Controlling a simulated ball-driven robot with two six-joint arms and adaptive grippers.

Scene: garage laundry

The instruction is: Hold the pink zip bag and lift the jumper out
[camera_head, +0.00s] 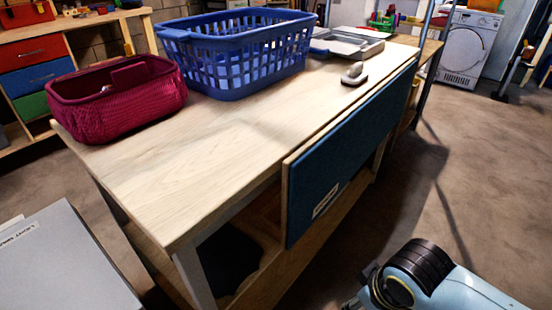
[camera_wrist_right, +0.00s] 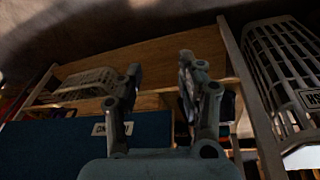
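A crimson-pink soft bag (camera_head: 118,108) stands open-topped at the left end of the wooden table. I take it for the pink zip bag. A raised dark-red piece and a small pale spot show inside its opening. I cannot make out a jumper in either view. My right arm is at the lower right of the head view, apart from the table. In the right wrist view my right gripper (camera_wrist_right: 160,68) has its two fingers apart with nothing held between them. My left gripper is not in view.
A blue laundry basket (camera_head: 238,62) stands behind the bag. The table's (camera_head: 185,165) front-left area is bare. A blue panel (camera_head: 350,150) hangs on its front edge. A grey basket (camera_wrist_right: 282,75) shows in the wrist view.

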